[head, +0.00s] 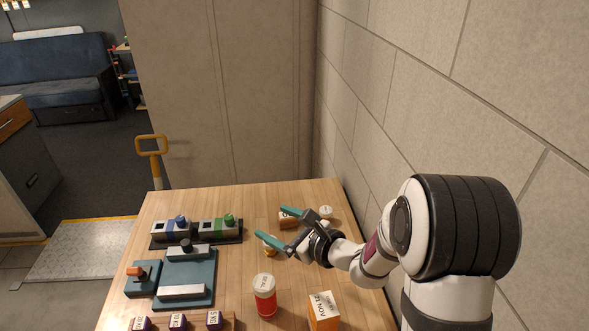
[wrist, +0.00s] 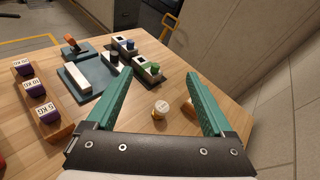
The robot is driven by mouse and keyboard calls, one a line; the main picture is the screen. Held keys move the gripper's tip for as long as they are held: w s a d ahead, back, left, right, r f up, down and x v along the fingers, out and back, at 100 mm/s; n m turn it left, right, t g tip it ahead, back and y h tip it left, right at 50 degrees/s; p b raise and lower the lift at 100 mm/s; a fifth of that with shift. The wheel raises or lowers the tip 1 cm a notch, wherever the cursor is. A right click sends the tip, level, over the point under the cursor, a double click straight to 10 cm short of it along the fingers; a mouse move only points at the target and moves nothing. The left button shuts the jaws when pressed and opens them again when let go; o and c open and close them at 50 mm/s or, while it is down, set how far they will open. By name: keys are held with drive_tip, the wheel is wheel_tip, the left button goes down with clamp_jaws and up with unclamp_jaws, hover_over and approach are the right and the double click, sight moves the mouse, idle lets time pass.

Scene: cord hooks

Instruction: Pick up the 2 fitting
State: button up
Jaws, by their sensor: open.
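My gripper (head: 276,231) is open and empty above the right part of the wooden table, and its teal fingers frame the lower middle of the wrist view (wrist: 160,82). A small brass-coloured round piece with a pale marked top (head: 270,241) stands by the lower fingertip. In the wrist view the same kind of piece (wrist: 160,111) stands upright between the fingers and apart from them. Its marking is too small to read, so I cannot tell whether it is the 2 fitting. Another small pale-topped round piece (head: 325,212) stands farther back, beside an orange-brown box (head: 289,218).
A red jar (head: 265,297) and an orange-and-white box (head: 324,312) stand near the front. A teal fixture (head: 186,280), a dark tray with blue and green knobbed blocks (head: 197,233), and purple weights (head: 178,321) occupy the left. A stone wall (head: 450,110) bounds the right.

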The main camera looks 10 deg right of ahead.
drive_tip(key=w+d+f+m+h, duration=0.1)
drive_tip(key=d+f+m+h, duration=0.1)
drive_tip(key=d+f, duration=0.2)
drive_tip(key=w+d+f+m+t+h, duration=0.1)
drive_tip(key=w+d+f+m+h, duration=0.1)
drive_tip(key=f, duration=0.5)
drive_tip(key=w+d+f+m+h, duration=0.1)
drive_tip(key=d+f+m+h, duration=0.2)
drive_tip(key=d+f, duration=0.3)
drive_tip(key=shift+w+d+m+t, duration=0.2)
drive_tip(key=shift+m+t, duration=0.1)
drive_tip(key=shift+m, duration=0.4)
drive_tip(key=shift+w+a+f, duration=0.2)
drive_tip(key=shift+w+f, duration=0.65)
drive_tip(key=shift+w, duration=0.55)
clamp_jaws()
